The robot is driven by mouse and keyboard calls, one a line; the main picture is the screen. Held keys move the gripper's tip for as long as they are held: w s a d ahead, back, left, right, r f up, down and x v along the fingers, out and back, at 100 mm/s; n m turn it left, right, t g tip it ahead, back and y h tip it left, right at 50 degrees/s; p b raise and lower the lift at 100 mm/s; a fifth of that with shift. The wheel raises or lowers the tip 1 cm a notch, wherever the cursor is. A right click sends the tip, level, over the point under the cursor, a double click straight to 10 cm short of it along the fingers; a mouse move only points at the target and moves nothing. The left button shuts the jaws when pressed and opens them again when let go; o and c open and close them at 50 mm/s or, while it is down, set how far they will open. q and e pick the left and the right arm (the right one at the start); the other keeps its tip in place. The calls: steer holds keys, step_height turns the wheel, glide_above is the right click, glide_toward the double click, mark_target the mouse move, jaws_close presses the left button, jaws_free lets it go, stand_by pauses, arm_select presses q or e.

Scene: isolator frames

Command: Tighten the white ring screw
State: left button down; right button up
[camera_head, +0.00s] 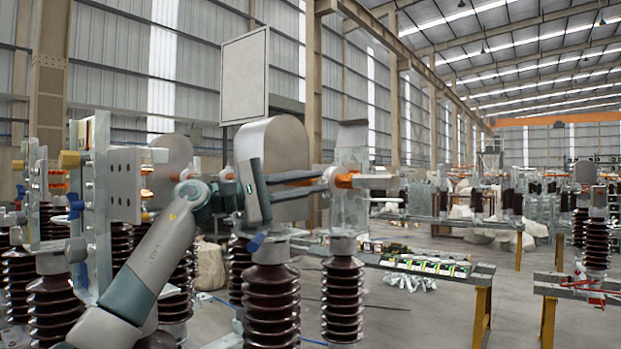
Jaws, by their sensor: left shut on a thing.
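The white ring screw (332,177) sits at the left end of an orange piece (346,180) on the metal bracket atop the middle insulator (342,295). My left arm comes in from the lower left, and its gripper (324,181) reaches right with its long dark fingers level. The fingertips are at the white ring, and the gripper is shut on it. The fingers hide part of the ring. My right gripper is not in view.
Brown ribbed insulators with metal plates stand close together at the left, around my arm. Another insulator (269,310) stands just left of the middle one. A bench (482,275) with small boxes is behind.

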arm_select(q)
steer(key=shift+r+m+g+y+p, duration=0.15)
steer(key=shift+m+y+p, duration=0.2)
steer(key=shift+m, duration=0.4)
steer(key=shift+f+m+g+y+p, duration=0.15)
steer(key=shift+m+y+p, duration=0.2)
steer(key=shift+m, duration=0.4)
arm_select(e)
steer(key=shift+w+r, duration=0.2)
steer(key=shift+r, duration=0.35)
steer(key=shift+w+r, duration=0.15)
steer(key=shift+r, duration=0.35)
arm_select(q)
steer(key=shift+r, duration=0.1)
steer(key=c, duration=1.7)
jaws_free()
steer(key=shift+a, duration=0.1)
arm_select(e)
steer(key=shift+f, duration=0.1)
